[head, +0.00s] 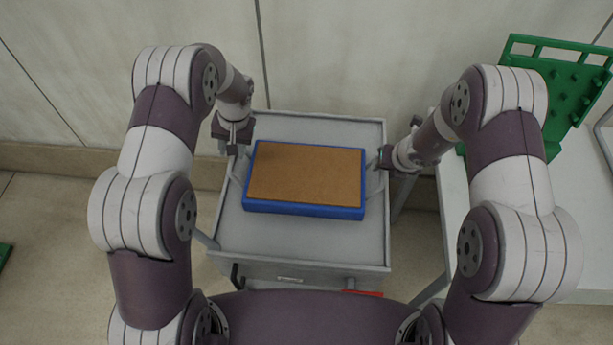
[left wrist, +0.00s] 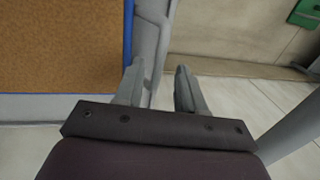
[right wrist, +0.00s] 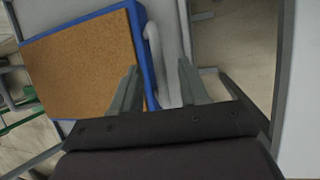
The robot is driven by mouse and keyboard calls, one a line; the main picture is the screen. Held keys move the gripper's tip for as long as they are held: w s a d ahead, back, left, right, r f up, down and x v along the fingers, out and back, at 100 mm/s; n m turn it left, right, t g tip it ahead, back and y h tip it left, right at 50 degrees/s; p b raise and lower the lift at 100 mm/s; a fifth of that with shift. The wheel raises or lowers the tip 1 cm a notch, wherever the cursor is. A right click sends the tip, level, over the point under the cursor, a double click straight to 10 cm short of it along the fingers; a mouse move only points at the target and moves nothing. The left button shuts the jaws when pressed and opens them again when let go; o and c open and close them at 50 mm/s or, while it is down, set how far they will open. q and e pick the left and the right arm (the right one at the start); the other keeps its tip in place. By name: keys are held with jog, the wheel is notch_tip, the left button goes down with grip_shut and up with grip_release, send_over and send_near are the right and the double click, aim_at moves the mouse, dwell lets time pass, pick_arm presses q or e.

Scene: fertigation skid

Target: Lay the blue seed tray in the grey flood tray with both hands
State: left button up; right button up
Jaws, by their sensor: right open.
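The blue seed tray (head: 304,208), filled level with brown material, lies flat on a grey rimmed cart top (head: 300,236). Pale loop handles stick out at its two short sides. My left gripper (head: 236,152) is at the left handle; in the left wrist view its fingers (left wrist: 160,90) are apart, with the handle (left wrist: 152,45) showing between and beyond them. My right gripper (head: 379,162) is at the right handle; in the right wrist view its fingers (right wrist: 160,85) are apart around the line of the handle (right wrist: 155,50). I cannot make out a separate grey flood tray.
A pale bench (head: 560,235) stands close at the right, with a green pegged rack (head: 560,85) on it. The wall (head: 340,50) is behind the cart. A red item (head: 368,293) shows at the cart's front.

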aim_at(232, 158)
pick_arm(q)
jog(key=shift+a+f, duration=0.2)
jog(key=shift+f, duration=0.7)
jog(key=shift+a+f, duration=0.15)
jog(key=shift+f, duration=0.75)
jog(key=shift+a+f, duration=0.2)
jog(key=shift+f, duration=0.7)
pick_arm(e)
jog(key=shift+x, duration=2.7)
pick_arm(q)
grip_shut()
pick_arm(e)
jog(key=c, duration=0.7)
grip_shut()
pick_arm(q)
jog(key=shift+w+r, duration=0.1)
jog(key=shift+r, duration=0.05)
pick_arm(e)
jog(key=shift+r, duration=0.1)
